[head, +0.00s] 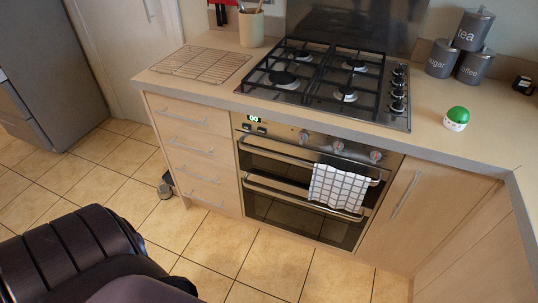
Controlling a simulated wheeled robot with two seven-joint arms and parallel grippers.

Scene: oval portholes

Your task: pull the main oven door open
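The built-in oven sits under the hob, with two stacked glass-fronted doors. The main oven door (290,216) is the lower, larger one and appears closed. Its metal bar handle (280,193) runs along its top edge. The upper door (275,167) also appears closed, with its own bar handle (270,152). A white checked towel (335,187) hangs from the upper handle. Its lower end reaches down over the right part of the lower handle and hides some of it. Neither my left nor my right gripper is in view.
Drawers (195,165) stand left of the oven, a cupboard (395,215) right. The worktop holds a gas hob (335,80), wire rack (200,64), canisters (470,48) and a green-topped item (456,118). A dark ribbed shape (75,255) fills the lower left. Tiled floor before the oven is clear.

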